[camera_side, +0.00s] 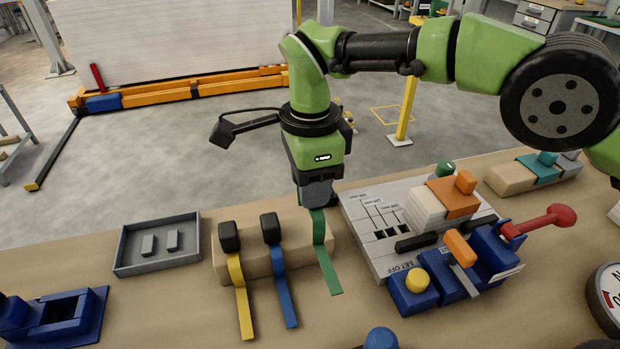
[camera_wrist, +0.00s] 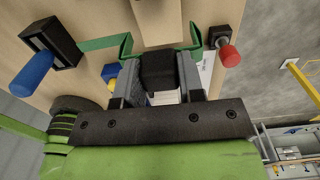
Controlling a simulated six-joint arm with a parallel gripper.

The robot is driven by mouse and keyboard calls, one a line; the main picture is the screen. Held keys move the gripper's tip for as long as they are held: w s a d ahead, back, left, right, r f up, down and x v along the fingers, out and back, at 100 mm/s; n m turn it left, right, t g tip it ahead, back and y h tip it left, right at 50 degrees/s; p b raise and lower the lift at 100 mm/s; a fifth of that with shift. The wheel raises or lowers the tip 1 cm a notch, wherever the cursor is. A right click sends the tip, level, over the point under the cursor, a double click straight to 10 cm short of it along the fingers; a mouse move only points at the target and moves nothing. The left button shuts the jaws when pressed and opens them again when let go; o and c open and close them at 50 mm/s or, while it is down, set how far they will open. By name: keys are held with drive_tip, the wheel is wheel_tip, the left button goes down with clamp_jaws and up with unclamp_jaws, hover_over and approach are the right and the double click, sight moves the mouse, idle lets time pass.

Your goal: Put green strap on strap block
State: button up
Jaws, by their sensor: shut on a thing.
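The green strap (camera_side: 325,260) hangs over the right end of the tan strap block (camera_side: 262,269), its tail lying down the front onto the bench. My gripper (camera_side: 318,203) is above that end of the block, shut on the strap's top. In the wrist view a black grip piece (camera_wrist: 158,70) sits between the fingers of my gripper (camera_wrist: 160,82), with the green strap (camera_wrist: 105,43) running out on both sides. A yellow strap (camera_side: 240,295) and a blue strap (camera_side: 282,290) with black tops lie over the block to the left. Whether the green strap touches the block is unclear.
A grey tray (camera_side: 158,262) stands left of the block. Close on the right are a grey slotted panel (camera_side: 365,235) and a blue fixture (camera_side: 405,295) with a yellow button (camera_side: 418,280). A red-knobbed lever (camera_side: 560,215) stands farther right.

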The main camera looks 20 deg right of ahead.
sight(310, 228)
drive_tip(key=shift+f, duration=3)
drive_tip(key=o, duration=1)
wheel_tip(310, 228, up, 10)
drive_tip(key=shift+f, duration=0.1)
